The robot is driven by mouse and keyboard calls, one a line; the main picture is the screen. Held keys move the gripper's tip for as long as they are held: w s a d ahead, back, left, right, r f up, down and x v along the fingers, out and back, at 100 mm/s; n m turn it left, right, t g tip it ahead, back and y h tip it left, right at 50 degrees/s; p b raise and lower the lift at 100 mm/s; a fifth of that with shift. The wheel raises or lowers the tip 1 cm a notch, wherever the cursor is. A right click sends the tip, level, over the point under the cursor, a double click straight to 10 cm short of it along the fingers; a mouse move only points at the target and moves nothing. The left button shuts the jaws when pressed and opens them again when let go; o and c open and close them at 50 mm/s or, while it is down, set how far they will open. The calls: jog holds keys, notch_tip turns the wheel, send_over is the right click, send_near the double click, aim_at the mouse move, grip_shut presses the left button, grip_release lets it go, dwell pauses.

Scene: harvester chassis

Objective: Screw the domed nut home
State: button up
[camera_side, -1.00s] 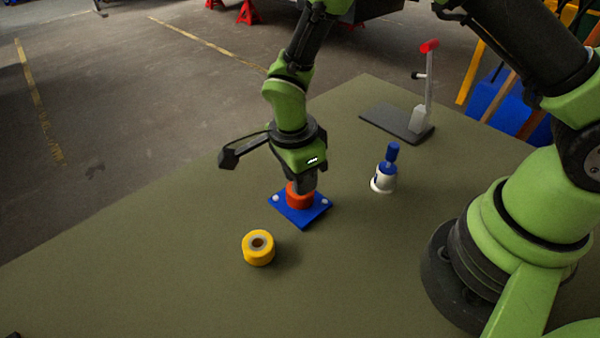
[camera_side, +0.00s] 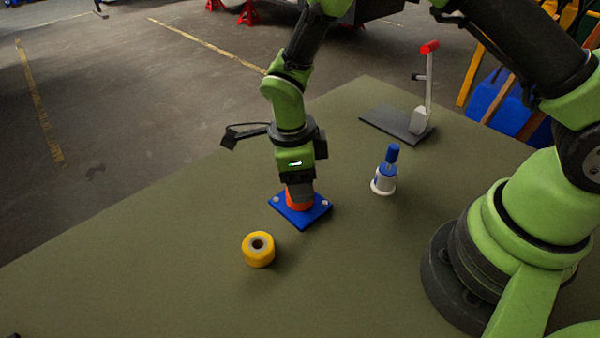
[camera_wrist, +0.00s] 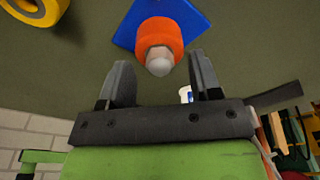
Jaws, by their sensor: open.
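The domed nut (camera_wrist: 159,60) is light grey with a rounded top. In the wrist view it sits on the end of an orange cylinder (camera_wrist: 158,37), which stands on a blue plate (camera_wrist: 185,14). The orange cylinder (camera_side: 294,204) and blue plate (camera_side: 305,217) also show in the side view, where my gripper hides the nut. My gripper (camera_wrist: 160,64) is open, with one finger on each side of the nut and gaps showing between. In the side view my gripper (camera_side: 301,190) points down right over the orange cylinder.
A yellow tape roll (camera_side: 258,249) lies in front of the plate. A blue and white bottle (camera_side: 386,170) stands to its right. A dark stand (camera_side: 398,124) with a red-topped post is at the back right. The green table (camera_side: 140,265) is clear at left.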

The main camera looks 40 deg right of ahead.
notch_tip(320, 180, up, 18)
jog(key=s+d+n+t+y, duration=0.1)
jog(key=s+d+n+t, duration=0.1)
jog(key=n, duration=0.4)
jog(key=s+d+r+n+t+y, duration=0.1)
jog(key=s+d+r+n+t, duration=0.1)
jog(key=s+n, duration=0.5)
jog(key=s+d+r+n+t+y, duration=0.1)
jog(key=s+r+n+t, duration=0.3)
jog(key=n, duration=0.5)
jog(key=shift+s+d+r, duration=0.65)
jog(key=shift+s+r, duration=0.45)
jog(key=shift+s, duration=0.25)
